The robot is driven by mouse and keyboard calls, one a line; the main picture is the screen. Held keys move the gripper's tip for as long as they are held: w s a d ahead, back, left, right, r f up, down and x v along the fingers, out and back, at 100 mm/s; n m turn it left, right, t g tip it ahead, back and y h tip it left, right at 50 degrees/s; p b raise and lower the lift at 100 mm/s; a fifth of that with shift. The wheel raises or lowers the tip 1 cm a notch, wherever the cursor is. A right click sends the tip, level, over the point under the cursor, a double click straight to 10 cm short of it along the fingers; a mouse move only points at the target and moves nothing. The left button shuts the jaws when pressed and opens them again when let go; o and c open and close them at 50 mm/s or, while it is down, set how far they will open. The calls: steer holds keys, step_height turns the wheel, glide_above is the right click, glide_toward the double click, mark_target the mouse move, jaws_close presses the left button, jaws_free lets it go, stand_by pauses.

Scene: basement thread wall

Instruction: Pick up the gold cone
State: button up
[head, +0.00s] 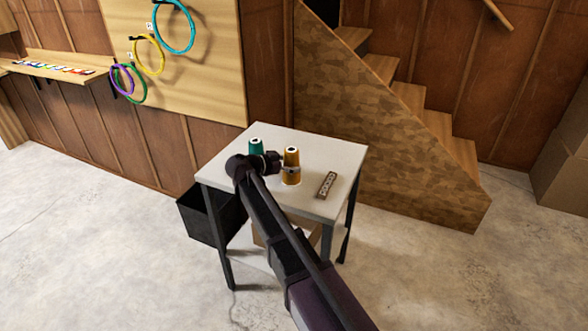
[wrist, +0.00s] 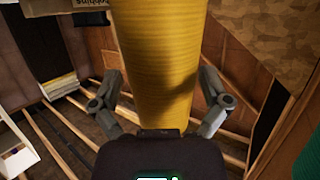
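The gold cone (head: 291,165) stands upright on the small light-topped table in the head view. In the wrist view the gold cone (wrist: 157,60) fills the middle, its lower part hidden behind my gripper's dark body. My gripper (head: 282,167) is level with the cone and reaches it from the left. In the wrist view my gripper's (wrist: 160,84) fingers flank the cone, one on each side, very close to its edges. I cannot tell whether they press on it. No lift off the table shows.
A green cone (head: 256,146) stands left behind the gold one on the table (head: 325,205). A small strip with holes (head: 327,185) lies to the right. Stairs (head: 400,140) rise behind.

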mark_target(285, 155)
steer(key=c, duration=0.9)
steer(key=shift+r, duration=0.15)
step_height(285, 155, up, 3)
steer(key=p, duration=0.3)
steer(key=shift+s+a+r+p, duration=0.25)
steer(key=shift+s+r+p, duration=0.1)
steer(key=shift+s, duration=2.3)
steer(key=shift+s+a+r+p, duration=0.2)
steer(key=shift+s+a+p, duration=0.1)
steer(key=shift+s, duration=2.4)
steer(key=shift+s+a+r+p, duration=0.25)
steer(key=shift+s+r+p, duration=0.1)
steer(key=shift+s, duration=2.3)
